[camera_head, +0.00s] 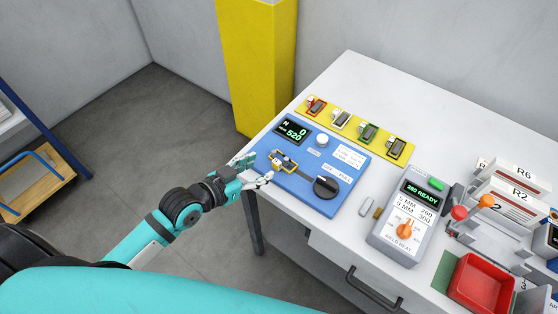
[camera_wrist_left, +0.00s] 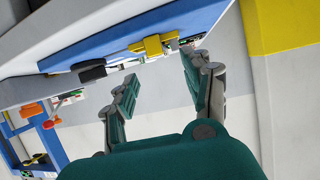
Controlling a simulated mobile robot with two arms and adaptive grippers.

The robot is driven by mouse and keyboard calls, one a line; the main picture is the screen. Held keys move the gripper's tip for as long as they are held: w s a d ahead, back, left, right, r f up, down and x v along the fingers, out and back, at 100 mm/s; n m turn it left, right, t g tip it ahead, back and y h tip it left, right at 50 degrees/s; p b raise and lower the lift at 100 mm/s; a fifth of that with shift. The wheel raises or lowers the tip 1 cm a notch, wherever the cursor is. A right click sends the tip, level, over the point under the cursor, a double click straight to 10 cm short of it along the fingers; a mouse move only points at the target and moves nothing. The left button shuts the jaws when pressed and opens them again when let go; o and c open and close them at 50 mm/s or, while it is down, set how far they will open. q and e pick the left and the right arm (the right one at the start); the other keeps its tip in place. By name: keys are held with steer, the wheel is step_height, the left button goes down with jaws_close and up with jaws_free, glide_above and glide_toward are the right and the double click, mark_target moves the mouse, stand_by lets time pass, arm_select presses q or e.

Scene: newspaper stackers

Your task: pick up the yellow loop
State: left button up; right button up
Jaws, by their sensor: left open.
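A yellow loop (camera_head: 289,166) sits on the blue panel (camera_head: 318,203) at the table's left end, around or against a small dark fixture; I cannot tell which. In the left wrist view a yellow piece (camera_wrist_left: 153,45) stands out from the blue panel's edge (camera_wrist_left: 110,45), ahead of the fingers. My left gripper (camera_head: 255,172) is open and empty at the table's left edge, just left of the loop and apart from it. In the left wrist view the open fingers (camera_wrist_left: 158,80) spread below the yellow piece. My right gripper is not in view.
A yellow strip (camera_head: 327,112) behind the panel holds several small coloured-framed pieces. A black knob (camera_head: 326,187) is on the panel. A grey weld-heat box (camera_head: 407,226), a red bin (camera_head: 480,284) and paper stacks stand to the right. A yellow pillar (camera_head: 255,70) rises behind.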

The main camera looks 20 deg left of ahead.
mark_target(275, 164)
arm_select(q)
steer(key=shift+s+f+p+x, duration=0.15)
steer(key=shift+p+x, duration=0.2)
steer(key=shift+x, duration=1.2)
steer(key=shift+s+f+p+x, duration=0.1)
steer(key=shift+p+x, duration=0.2)
steer(key=shift+x, duration=1.25)
steer(key=shift+d, duration=0.15)
steer(key=shift+c, duration=0.4)
steer(key=c, duration=0.9)
